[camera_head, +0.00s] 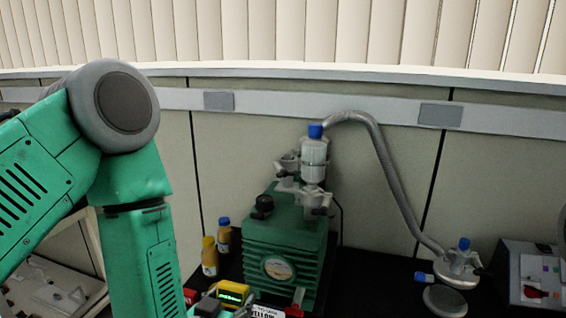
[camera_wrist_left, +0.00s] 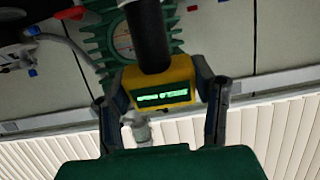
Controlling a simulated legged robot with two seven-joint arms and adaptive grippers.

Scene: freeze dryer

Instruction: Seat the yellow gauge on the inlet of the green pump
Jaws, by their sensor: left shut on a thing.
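The yellow gauge (camera_head: 236,291) with a lit green display is at the bottom of the head view, in front of the green pump (camera_head: 284,240). My left gripper (camera_head: 222,302) is shut on it. In the left wrist view the gauge (camera_wrist_left: 185,70) sits between the two dark fingers of my left gripper (camera_wrist_left: 163,88), with a black cylinder in front of it. The pump also shows there (camera_wrist_left: 98,38), behind the gauge and turned over. Metal fittings stand on the pump's top; I cannot tell which part is the inlet. My right gripper is out of view.
A clear, blue-capped vessel (camera_head: 314,152) stands above the pump, with a grey hose (camera_head: 392,168) running down to a round fitting (camera_head: 458,266) at right. Two amber bottles (camera_head: 209,258) stand left of the pump.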

